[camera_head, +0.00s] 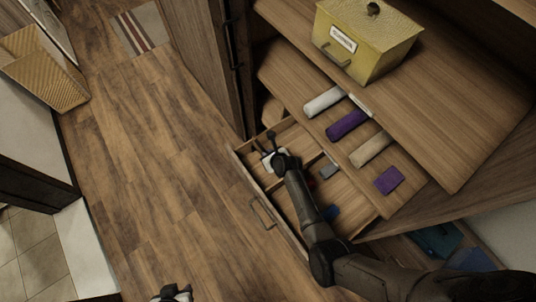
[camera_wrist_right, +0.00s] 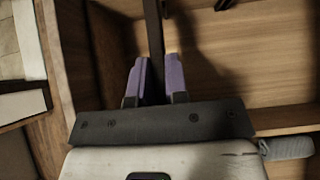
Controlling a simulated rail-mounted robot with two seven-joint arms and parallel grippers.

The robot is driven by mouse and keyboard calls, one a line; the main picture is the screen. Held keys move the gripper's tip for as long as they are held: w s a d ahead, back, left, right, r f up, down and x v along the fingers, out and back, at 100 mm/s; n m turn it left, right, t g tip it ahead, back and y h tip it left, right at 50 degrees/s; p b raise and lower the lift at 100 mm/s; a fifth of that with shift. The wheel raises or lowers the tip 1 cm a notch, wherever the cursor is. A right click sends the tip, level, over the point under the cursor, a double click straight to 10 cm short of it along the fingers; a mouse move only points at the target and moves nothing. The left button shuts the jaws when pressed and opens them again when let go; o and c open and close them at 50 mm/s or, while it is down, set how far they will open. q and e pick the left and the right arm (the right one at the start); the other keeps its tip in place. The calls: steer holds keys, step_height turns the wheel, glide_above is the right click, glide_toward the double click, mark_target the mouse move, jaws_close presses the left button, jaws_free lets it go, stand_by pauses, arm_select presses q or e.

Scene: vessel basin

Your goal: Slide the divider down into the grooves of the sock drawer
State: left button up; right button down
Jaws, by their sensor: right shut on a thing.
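The open sock drawer (camera_head: 262,197) is pulled out below the shelves in the head view. Its wooden side wall (camera_wrist_right: 62,60) and floor (camera_wrist_right: 240,50) show in the right wrist view. My right gripper (camera_head: 265,142) is over the drawer's far-left end. In the right wrist view its purple-padded fingers (camera_wrist_right: 156,80) are shut on a dark, narrow divider (camera_wrist_right: 154,35), seen edge-on between them. Its lower edge and any grooves are hidden, so I cannot tell how it sits. My left gripper (camera_head: 172,293) is at the bottom edge of the head view, cut off, away from the drawer.
A wooden partition (camera_wrist_right: 285,119) crosses the drawer. A grey roll (camera_head: 328,171) and a blue item (camera_head: 332,212) lie in it. White (camera_head: 324,101), purple (camera_head: 347,125) and tan rolls (camera_head: 371,149) lie on the shelf above, below a yellow box (camera_head: 360,45). Open floor lies left.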

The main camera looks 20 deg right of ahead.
stand_by(0.5)
stand_by(0.5)
steer(key=shift+p, duration=0.5)
steer(key=shift+f, duration=0.35)
steer(key=shift+f+b, duration=0.9)
steer(key=shift+f+b, duration=0.6)
steer(key=shift+f, duration=0.15)
steer(key=shift+w+a+f+b, duration=0.15)
steer(key=shift+a+f+b, duration=0.05)
steer(key=shift+f+b, duration=0.45)
